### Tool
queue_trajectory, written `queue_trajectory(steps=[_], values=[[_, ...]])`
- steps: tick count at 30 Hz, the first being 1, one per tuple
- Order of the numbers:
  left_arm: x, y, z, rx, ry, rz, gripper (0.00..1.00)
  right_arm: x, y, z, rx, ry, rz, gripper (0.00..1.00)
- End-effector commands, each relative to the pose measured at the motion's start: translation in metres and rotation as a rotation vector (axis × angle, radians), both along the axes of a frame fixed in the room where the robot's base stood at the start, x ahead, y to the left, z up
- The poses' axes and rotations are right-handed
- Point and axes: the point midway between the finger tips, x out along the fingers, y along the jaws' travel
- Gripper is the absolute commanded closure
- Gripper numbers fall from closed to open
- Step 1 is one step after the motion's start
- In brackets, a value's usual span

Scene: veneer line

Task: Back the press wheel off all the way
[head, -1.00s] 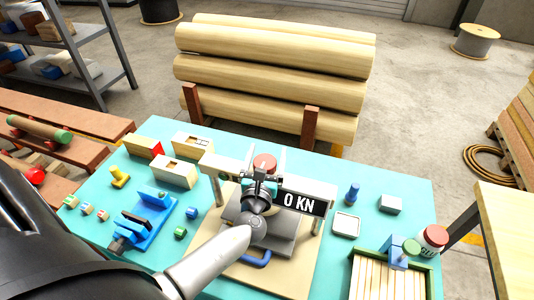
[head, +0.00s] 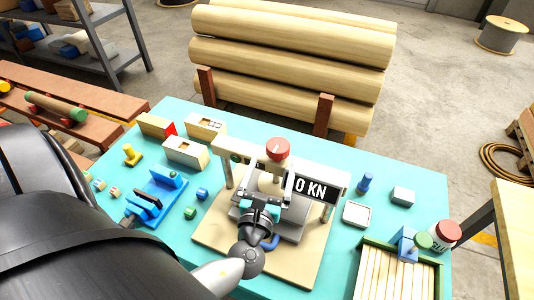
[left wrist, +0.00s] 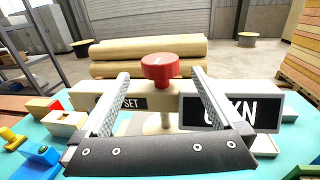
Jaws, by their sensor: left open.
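The press wheel is a red knob (head: 278,149) on top of the press crossbeam (head: 237,147). It also shows in the left wrist view (left wrist: 161,68), centred beyond and between my finger tips. The display on the press (head: 316,189) reads 0 KN; in the left wrist view it is partly covered by a finger. My left gripper (head: 268,176) is open and empty on the near side of the press, its fingers pointing toward the wheel and apart from it. The press plates (head: 300,225) are partly hidden behind the gripper. My right gripper is not in view.
A blue clamp fixture (head: 160,195) and small wooden boxes (head: 186,152) stand left of the press. At right are a white tray (head: 356,214), a blue peg (head: 365,183), a grey block (head: 403,195), a crate of strips (head: 371,243) and a red-lidded jar (head: 446,236). Logs (head: 285,55) lie behind.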

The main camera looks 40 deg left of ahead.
Motion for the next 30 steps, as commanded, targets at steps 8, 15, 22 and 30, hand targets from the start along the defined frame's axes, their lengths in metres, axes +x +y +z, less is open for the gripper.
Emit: queue_trajectory(steps=[8, 15, 22, 30], values=[[-0.037, -0.016, -0.001, 0.0, 0.0, 0.0, 0.0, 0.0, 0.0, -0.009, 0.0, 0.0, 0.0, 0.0], [-0.046, -0.019, 0.0, -0.001, -0.001, 0.0, 0.0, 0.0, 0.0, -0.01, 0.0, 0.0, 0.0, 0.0], [-0.045, -0.019, 0.0, 0.0, -0.001, 0.0, 0.0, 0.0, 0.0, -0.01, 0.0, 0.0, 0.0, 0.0], [-0.045, -0.019, 0.0, 0.0, -0.001, 0.0, 0.0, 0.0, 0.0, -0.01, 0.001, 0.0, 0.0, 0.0]])
